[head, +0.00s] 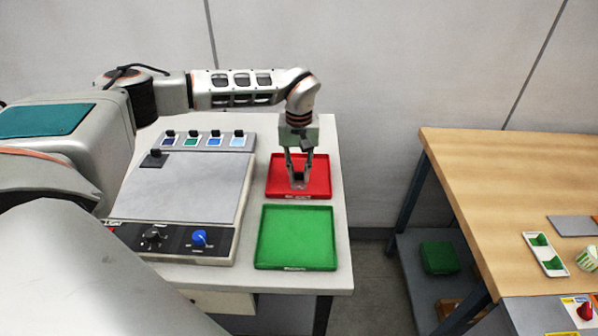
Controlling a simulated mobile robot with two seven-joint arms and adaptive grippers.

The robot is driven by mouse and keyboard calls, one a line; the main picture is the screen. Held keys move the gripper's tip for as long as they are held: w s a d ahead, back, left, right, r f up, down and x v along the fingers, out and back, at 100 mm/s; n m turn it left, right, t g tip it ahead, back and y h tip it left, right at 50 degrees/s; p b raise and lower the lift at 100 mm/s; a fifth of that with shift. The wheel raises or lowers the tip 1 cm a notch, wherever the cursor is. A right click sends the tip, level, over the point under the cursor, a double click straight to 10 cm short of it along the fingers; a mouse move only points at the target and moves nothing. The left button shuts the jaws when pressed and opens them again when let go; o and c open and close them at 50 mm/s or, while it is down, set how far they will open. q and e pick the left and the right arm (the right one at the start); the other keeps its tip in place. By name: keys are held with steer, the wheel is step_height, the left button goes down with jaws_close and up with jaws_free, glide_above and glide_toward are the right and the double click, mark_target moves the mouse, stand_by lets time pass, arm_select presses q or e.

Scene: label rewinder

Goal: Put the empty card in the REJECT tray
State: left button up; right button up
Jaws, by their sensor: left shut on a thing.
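The red tray (271,172), with a label on its front edge too small to read, lies at the back right of the white table. My left gripper (298,182) points straight down over the red tray, its fingertips low inside the tray's outline. It is shut on a small greyish thing, taken to be the empty card; it is mostly hidden by the fingers, and I cannot tell whether it touches the tray floor. The green tray (295,238) in front is empty. My right gripper is not in view.
The rewinder machine (185,190) with a black and a blue knob stands left of the trays. A rack (205,141) of several coloured cards with black handles sits behind it. A wooden table (510,180) stands to the right, across a floor gap.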

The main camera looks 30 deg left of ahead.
mark_target(299, 181)
arm_select(q)
steer(key=o, duration=0.8)
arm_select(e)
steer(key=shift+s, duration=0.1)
arm_select(q)
steer(key=shift+r, duration=0.3)
step_height(299, 181, up, 12)
steer(key=shift+f+b, duration=0.2)
steer(key=shift+b, duration=0.2)
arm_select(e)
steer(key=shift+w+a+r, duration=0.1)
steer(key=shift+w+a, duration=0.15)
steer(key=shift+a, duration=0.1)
arm_select(q)
steer(key=shift+d, duration=0.1)
